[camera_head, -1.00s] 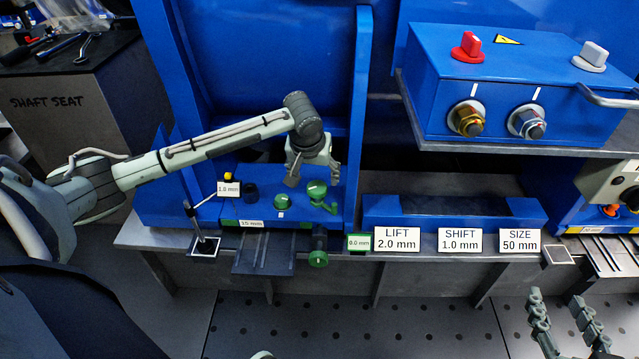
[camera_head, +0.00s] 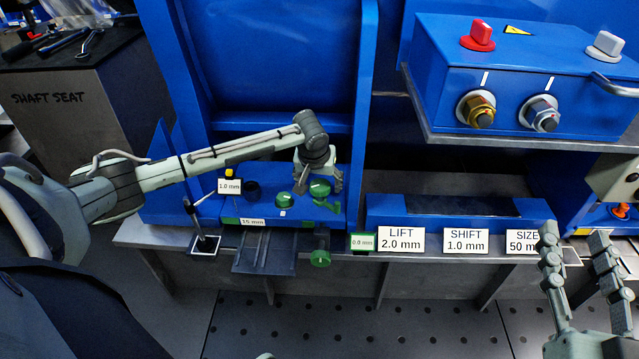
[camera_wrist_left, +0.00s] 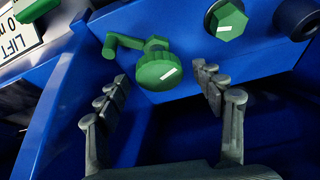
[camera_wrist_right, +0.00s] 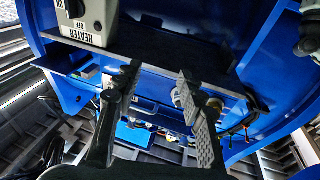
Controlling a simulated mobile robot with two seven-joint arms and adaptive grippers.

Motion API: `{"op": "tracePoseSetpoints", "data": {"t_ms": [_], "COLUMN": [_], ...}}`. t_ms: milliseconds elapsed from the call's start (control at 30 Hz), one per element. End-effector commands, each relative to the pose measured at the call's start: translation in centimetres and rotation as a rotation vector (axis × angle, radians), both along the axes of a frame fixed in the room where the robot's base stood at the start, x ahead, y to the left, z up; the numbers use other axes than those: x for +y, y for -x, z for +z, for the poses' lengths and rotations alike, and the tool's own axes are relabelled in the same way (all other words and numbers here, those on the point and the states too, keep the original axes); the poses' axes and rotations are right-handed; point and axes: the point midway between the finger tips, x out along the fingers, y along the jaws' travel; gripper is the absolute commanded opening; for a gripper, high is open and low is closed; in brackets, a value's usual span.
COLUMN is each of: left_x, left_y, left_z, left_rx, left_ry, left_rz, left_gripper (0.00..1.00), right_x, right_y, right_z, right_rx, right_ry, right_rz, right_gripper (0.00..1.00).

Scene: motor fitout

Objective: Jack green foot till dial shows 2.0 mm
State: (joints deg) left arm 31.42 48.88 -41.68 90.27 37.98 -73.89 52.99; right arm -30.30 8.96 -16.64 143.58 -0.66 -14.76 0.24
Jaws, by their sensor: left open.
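A green crank knob (camera_head: 319,188) with a side handle sits on the blue block; in the left wrist view the crank knob (camera_wrist_left: 157,68) has a white mark. My left gripper (camera_head: 322,182) is open, its fingers on either side of the crank knob in the left wrist view (camera_wrist_left: 160,105); contact cannot be told. A green hex foot (camera_head: 284,200) is to its left, also in the left wrist view (camera_wrist_left: 227,22). A green-framed readout (camera_head: 362,242) shows 0.0 mm. A placard (camera_head: 400,240) reads LIFT 2.0 mm. My right gripper (camera_head: 583,265) is open and empty.
A readout of 1.0 mm (camera_head: 229,186) stands left beside a dark post. SHIFT (camera_head: 465,242) and SIZE placards line the bench edge. A blue box (camera_head: 525,75) with two hex fittings is at upper right.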

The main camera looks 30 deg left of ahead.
Motion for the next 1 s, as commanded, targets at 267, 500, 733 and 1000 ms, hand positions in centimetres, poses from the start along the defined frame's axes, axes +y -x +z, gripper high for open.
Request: {"op": "tracePoseSetpoints", "data": {"t_ms": [267, 500, 733, 1000], "left_x": [0.0, 0.0, 0.0, 0.0], "left_y": [0.0, 0.0, 0.0, 0.1], "left_z": [0.0, 0.0, 0.1, 0.3], "left_rx": [0.0, 0.0, 0.0, 0.002], "left_ry": [0.001, 0.001, 0.0, 0.0], "left_rz": [0.0, 0.0, -0.005, -0.048], "left_gripper": [0.52, 0.22, 0.18, 0.18], "right_x": [0.0, 0.0, -0.1, -2.4], "right_y": [0.0, 0.0, -0.1, -0.5], "right_z": [0.0, 0.0, -0.1, -5.2], "right_rx": [0.001, 0.001, 0.011, 0.242], "right_ry": [0.0, 0.0, 0.005, 0.118], "right_rz": [0.0, 0.0, -0.002, -0.049], "right_gripper": [0.4, 0.4, 0.4, 0.4]}}
